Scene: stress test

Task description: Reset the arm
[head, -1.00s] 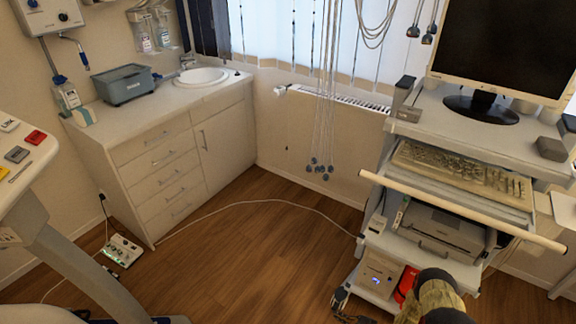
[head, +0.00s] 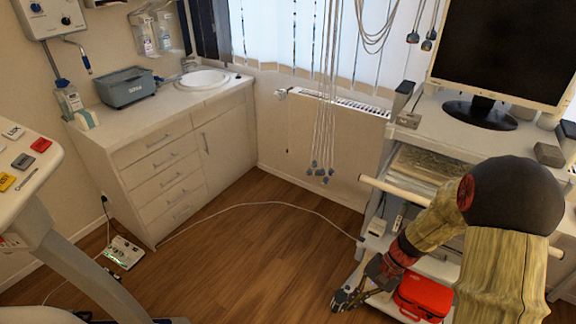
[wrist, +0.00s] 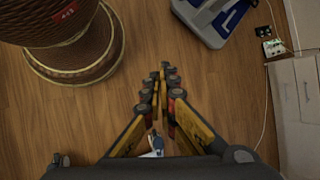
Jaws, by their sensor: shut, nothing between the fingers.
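My gripper (wrist: 160,92) shows in the wrist view with its yellow and black fingers brought together at the tips. It is shut and holds nothing, above the wood floor. In the head view my gripper (head: 352,292) is low at the lower right, at the end of my arm, in front of the computer cart. My arm hides part of the cart's shelves.
The computer cart (head: 412,136) carries a monitor (head: 500,50), with a red case (head: 424,296) low down. A white cabinet (head: 160,165) stands at the left, a treadmill (head: 40,200) at the near left. A cable (head: 270,204) crosses the clear floor. A woven round object (wrist: 75,50) shows in the wrist view.

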